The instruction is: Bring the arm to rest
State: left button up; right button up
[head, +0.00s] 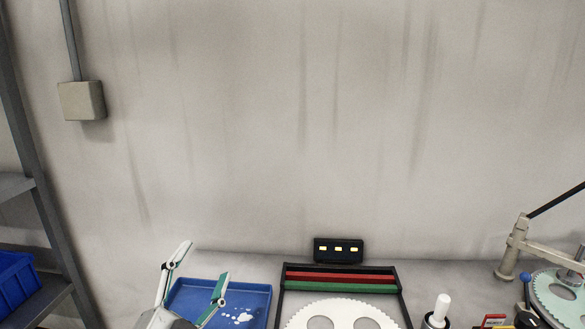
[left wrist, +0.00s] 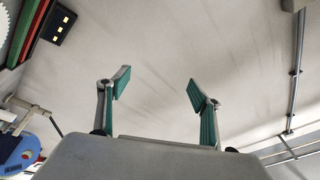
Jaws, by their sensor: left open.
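My left gripper (head: 202,276) is in the lower left of the head view, raised in front of a blue tray. Its two fingers with green pads stand wide apart and nothing is between them. In the left wrist view the same gripper (left wrist: 158,85) is open and empty, with only the bare grey wall behind the fingers. The rest of the left arm is below the head view's edge. My right gripper is in neither view.
The blue tray (head: 262,287) has white patches inside. Right of it are a black-framed rack (head: 396,268) with a toothed white disc (head: 345,304), a display box (head: 338,250) and a lapping machine (head: 512,250). A shelf (head: 45,302) stands at left.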

pick_arm(q)
jog(key=s+a+f+n+g+y, duration=0.2)
jog(key=s+a+f+g+y, duration=0.1)
jog(key=a+f, duration=0.35)
jog(key=s+a+f+n+g+y, duration=0.25)
jog(key=a+f, duration=0.25)
jog(key=f, duration=0.3)
jog(key=s+a+f+g+y, duration=0.1)
jog(key=s+a+f+g, duration=0.3)
jog(key=s+f, duration=0.25)
jog(key=s+a+f+g+y, duration=0.2)
jog(key=s+a+f+g, duration=0.15)
jog(key=s+f, duration=0.35)
jog(key=d+f+n+t+h, duration=0.3)
jog(key=d+f+h, duration=0.4)
jog(key=d+f, duration=0.6)
jog(key=d, duration=0.3)
jog(key=shift+w+t+h, duration=0.3)
jog(key=shift+t+h, duration=0.05)
jog(key=shift+t, duration=0.05)
